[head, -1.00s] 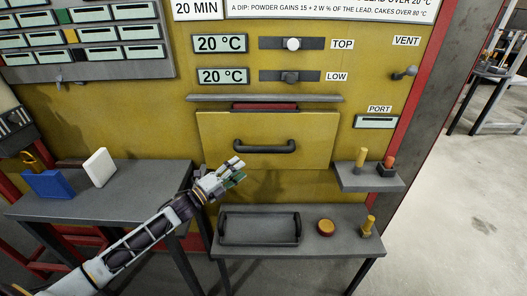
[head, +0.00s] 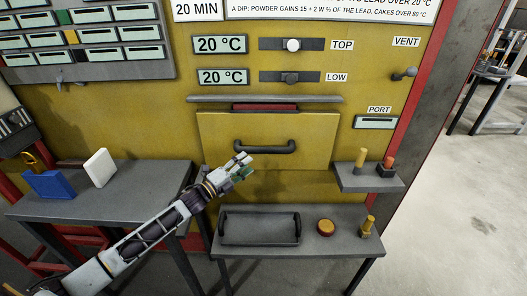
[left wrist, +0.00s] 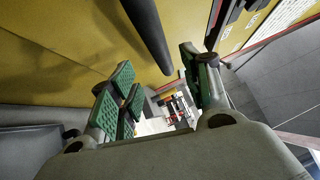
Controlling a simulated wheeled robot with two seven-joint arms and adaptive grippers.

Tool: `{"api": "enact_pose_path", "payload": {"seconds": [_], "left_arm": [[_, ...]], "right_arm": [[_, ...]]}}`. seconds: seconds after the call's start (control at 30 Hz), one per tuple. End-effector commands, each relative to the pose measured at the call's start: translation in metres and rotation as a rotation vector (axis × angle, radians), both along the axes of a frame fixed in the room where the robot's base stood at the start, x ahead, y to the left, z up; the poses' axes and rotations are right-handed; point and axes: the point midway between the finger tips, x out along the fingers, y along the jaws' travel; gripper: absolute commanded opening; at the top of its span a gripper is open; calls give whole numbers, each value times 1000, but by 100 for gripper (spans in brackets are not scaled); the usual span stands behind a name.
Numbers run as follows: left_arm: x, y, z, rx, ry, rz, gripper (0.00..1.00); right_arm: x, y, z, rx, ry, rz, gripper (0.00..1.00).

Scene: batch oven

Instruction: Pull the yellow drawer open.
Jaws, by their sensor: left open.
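The yellow drawer (head: 222,128) is a flat panel in the yellow oven front, and it looks shut. Its black bar handle (head: 264,148) runs across the panel's middle. My left gripper (head: 243,165) is open and empty, just below and left of the handle in the head view. In the left wrist view the dark handle bar (left wrist: 147,32) shows beyond and between the spread green-padded fingers (left wrist: 160,95). I cannot tell whether the fingers touch it. My right gripper is not in view.
A small shelf (head: 368,180) stands to the right.

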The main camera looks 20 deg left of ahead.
Motion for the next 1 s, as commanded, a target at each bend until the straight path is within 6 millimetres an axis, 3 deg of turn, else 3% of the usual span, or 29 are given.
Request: {"api": "enact_pose_path", "payload": {"seconds": [0.5, 1.0], "left_arm": [[30, -17, 5, 0, 0, 0, 48], [59, -33, 10, 0, 0, 0, 48]], "right_arm": [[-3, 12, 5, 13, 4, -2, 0], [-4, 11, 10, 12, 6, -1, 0]]}}
